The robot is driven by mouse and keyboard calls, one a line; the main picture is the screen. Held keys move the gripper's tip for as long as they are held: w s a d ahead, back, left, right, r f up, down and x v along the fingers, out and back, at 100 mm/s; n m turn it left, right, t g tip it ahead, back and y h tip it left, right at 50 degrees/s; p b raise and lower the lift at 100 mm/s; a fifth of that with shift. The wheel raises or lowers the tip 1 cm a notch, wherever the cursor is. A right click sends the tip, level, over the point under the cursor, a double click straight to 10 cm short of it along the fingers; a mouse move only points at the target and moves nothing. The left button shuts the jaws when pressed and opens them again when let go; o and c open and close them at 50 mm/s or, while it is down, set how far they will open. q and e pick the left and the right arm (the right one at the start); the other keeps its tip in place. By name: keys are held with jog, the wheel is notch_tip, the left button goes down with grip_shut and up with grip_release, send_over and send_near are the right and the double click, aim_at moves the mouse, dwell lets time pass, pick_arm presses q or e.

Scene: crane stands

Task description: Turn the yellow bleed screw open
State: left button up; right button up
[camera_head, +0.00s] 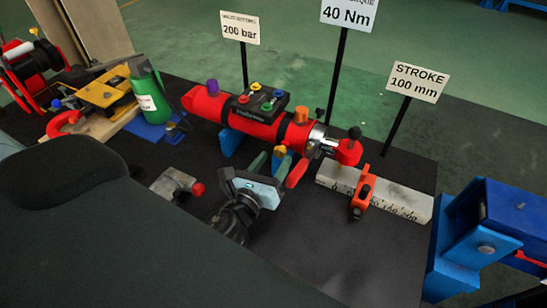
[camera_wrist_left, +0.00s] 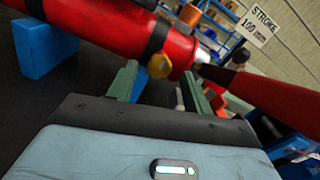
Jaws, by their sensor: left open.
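The yellow bleed screw (camera_head: 280,150) is a small knob low on the near side of the red cylinder (camera_head: 250,125), toward its rod end. In the left wrist view the yellow screw (camera_wrist_left: 159,65) shows between the two green fingers. My left gripper (camera_head: 268,160) is open, with its fingertips close to the screw, one on each side. In the left wrist view the open gripper (camera_wrist_left: 159,72) shows a gap around the screw; whether a finger touches it I cannot tell. My right gripper is not in view.
A red lever (camera_head: 297,173) sticks out right of the screw, close to the fingers. A blue support (camera_head: 231,141) holds the cylinder. A ruler block (camera_head: 400,198) with an orange clamp (camera_head: 361,190) lies right. A red-knobbed fitting (camera_head: 175,184) lies left. Blue equipment (camera_head: 480,235) stands far right.

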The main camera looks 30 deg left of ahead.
pick_arm(q)
jog(key=shift+w, duration=0.75)
jog(key=c, duration=1)
